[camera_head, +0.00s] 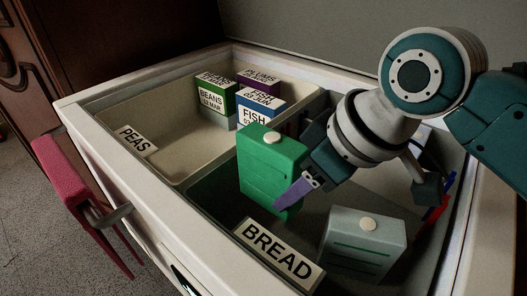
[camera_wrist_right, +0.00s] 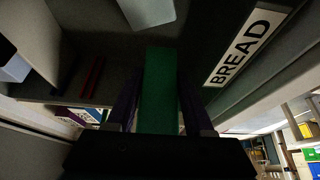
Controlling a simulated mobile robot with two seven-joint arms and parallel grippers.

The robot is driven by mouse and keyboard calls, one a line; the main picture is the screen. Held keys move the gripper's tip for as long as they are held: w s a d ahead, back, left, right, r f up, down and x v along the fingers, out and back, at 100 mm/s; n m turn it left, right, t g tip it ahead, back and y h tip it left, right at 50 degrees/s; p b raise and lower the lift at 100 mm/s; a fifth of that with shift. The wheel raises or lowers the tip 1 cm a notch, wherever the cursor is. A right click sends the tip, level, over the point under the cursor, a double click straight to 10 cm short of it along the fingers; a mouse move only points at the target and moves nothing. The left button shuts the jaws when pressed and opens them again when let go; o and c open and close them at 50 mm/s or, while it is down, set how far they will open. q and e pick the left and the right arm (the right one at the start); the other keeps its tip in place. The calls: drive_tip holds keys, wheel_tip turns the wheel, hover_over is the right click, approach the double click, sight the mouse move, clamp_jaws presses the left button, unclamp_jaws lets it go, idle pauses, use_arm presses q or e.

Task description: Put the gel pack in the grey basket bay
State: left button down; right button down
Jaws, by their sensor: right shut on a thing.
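A green pack (camera_head: 268,165) with a white round cap, which I take to be the gel pack, is held upright over the dark grey bay (camera_head: 215,196) of the open chest. Its lower end hangs near the BREAD label, and I cannot tell if it touches the floor. My right gripper (camera_head: 290,192) is shut on it, with one purple finger showing in front. The right wrist view shows the green pack (camera_wrist_right: 160,90) between both fingers. A pale grey pack (camera_head: 362,243) with green stripes and a cap sits in the same bay. My left gripper is not in view.
The cream bay (camera_head: 165,130) with a PEAS label lies behind, holding several labelled boxes (camera_head: 215,98). A BREAD label (camera_head: 278,252) stands on the near rim. Red and blue items (camera_head: 437,208) lie at the far right.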

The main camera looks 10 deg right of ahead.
sight(299, 205)
wheel_tip(299, 205, down, 4)
drive_tip(key=shift+f+b, duration=0.2)
drive_tip(key=shift+b, duration=0.35)
drive_tip(key=shift+f+b, duration=0.9)
drive_tip(key=shift+f, duration=1.25)
drive_tip(key=shift+w, duration=0.1)
drive_tip(key=shift+f, duration=0.2)
drive_tip(key=shift+c, duration=1.4)
unclamp_jaws()
